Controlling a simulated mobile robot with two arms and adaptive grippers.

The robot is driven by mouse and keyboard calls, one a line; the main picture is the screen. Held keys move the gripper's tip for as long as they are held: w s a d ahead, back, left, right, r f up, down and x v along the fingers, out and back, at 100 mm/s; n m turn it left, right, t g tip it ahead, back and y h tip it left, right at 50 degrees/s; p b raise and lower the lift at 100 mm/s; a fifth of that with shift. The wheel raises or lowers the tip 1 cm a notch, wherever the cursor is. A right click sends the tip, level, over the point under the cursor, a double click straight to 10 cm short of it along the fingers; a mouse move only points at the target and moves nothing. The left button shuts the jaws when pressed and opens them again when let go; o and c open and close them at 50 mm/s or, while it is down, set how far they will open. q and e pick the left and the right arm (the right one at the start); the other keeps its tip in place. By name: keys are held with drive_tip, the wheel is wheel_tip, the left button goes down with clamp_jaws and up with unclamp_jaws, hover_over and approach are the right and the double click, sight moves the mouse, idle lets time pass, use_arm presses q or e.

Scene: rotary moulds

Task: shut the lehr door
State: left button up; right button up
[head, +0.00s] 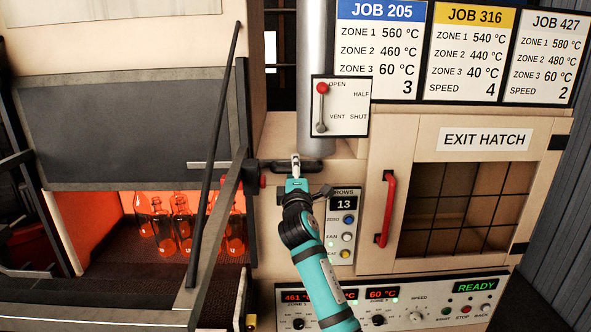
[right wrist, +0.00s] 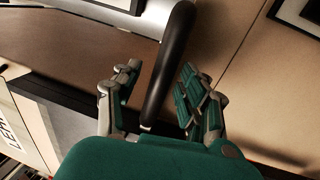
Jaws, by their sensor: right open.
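The lehr door appears to be the dark grey panel (head: 120,125) at the left in the head view. It is raised, with the glowing opening below it uncovered. A black bar handle (head: 312,166) sits on the cream housing to the right of the door. My right gripper (head: 296,160) is at this handle. In the right wrist view, my right gripper (right wrist: 158,78) is open, with its fingers on either side of the black handle (right wrist: 172,60). Whether they touch it is unclear. My left gripper is not in view.
Several glass bottles (head: 182,222) stand inside the glowing opening. A diagonal dark bar (head: 214,160) crosses in front of it. A damper lever plate (head: 341,106) is above my gripper. The exit hatch (head: 470,205) with a red handle (head: 386,208) is to the right.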

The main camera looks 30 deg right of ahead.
drive_tip(key=shift+c, duration=0.3)
clamp_jaws()
drive_tip(key=shift+w+d+f, duration=0.1)
drive_tip(key=shift+w+f, duration=0.15)
drive_tip(key=shift+f, duration=0.05)
